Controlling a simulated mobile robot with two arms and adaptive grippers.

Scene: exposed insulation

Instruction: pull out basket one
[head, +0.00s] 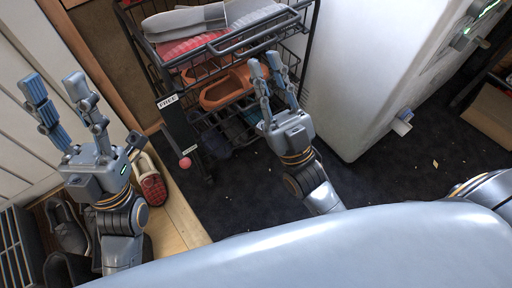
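A black wire rack with stacked baskets stands at the top centre. Its top basket (232,42) is tilted in the picture and holds pale and red checked folded items. A lower basket (213,119) shows below it with orange shoes (222,88). I cannot tell which is basket one. My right gripper (266,70) is in front of the rack, its fingers pointing up at the front rail's right part; they look apart and hold nothing visible. Contact with the rail is unclear. My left gripper (58,90) is open and empty, left of the rack and apart from it.
A dark label post with a "FREE" tag (168,101) and a pink ball (185,162) stands at the rack's front left corner. A white appliance (365,70) stands close on the right. Dark carpet (240,185) is mostly clear in front.

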